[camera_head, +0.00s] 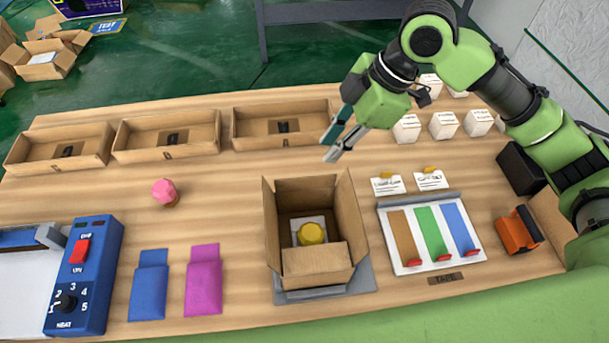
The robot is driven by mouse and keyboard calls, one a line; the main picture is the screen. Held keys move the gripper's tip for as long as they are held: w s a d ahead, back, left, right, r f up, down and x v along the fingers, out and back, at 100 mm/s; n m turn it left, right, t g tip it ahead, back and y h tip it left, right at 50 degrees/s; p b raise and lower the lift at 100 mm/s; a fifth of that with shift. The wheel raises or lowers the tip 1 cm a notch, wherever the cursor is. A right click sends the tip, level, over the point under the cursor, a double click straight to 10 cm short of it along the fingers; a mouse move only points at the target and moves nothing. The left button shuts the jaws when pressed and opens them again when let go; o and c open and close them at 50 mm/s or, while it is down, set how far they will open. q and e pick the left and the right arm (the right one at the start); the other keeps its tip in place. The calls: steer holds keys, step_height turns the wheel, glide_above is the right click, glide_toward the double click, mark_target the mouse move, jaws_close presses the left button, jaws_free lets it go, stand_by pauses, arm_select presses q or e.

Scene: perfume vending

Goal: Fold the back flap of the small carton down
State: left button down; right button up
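The small carton (318,262) stands open-topped on a grey plate (325,294) at the middle front of the table. Its left flap (270,224) and right flap (351,222) stand up. The back flap (305,191) also looks raised at the far side. A yellow round cap (311,233) on a pale item shows inside. My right gripper (330,150) is above and behind the carton, apart from it, pointing down to the left. It seems empty; its fingers lie close together, and I cannot tell whether they are shut. My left gripper is out of view.
A tray with brown, green and blue strips (389,263) lies right of the carton. An orange tape dispenser (518,231) stands farther right. Blue (149,290) and magenta (203,280) pouches lie left. Shallow cardboard trays (283,143) and white boxes (443,126) line the back.

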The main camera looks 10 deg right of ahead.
mark_target(306, 178)
steer(key=x, duration=0.4)
steer(key=p+x, duration=0.1)
steer(key=x, duration=0.3)
steer(key=p+x, duration=0.1)
steer(key=x, duration=0.4)
steer(key=shift+s+a+r, duration=0.1)
steer(key=shift+s, duration=0.15)
jaws_close()
